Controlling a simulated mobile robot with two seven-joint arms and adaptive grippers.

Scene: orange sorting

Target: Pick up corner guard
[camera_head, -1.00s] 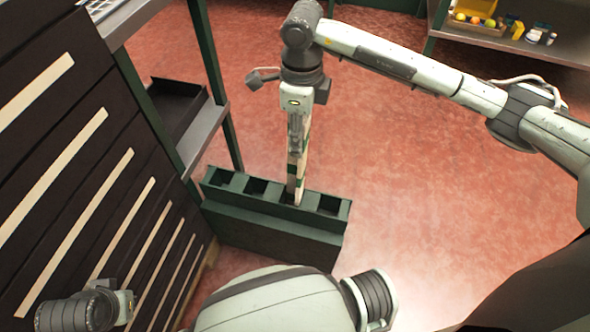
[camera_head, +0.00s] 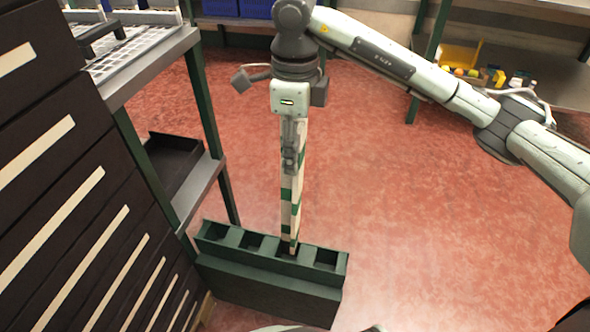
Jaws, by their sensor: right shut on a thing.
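The corner guard (camera_head: 286,208) is a long, narrow white strip with green bands, standing nearly upright in the middle of the head view. My right gripper (camera_head: 290,166) is shut on its upper part from above. The guard's lower end meets the third compartment from the left of a dark green rack (camera_head: 268,290) on the floor. I cannot tell how deep the end sits in that compartment. The other compartments look empty. My left gripper is out of view.
A dark drawer cabinet (camera_head: 60,160) fills the left side. A metal shelf unit (camera_head: 196,190) with a black tray (camera_head: 172,160) stands beside the rack. A shelf (camera_head: 555,80) with small goods is at the upper right. The red floor right of the rack is clear.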

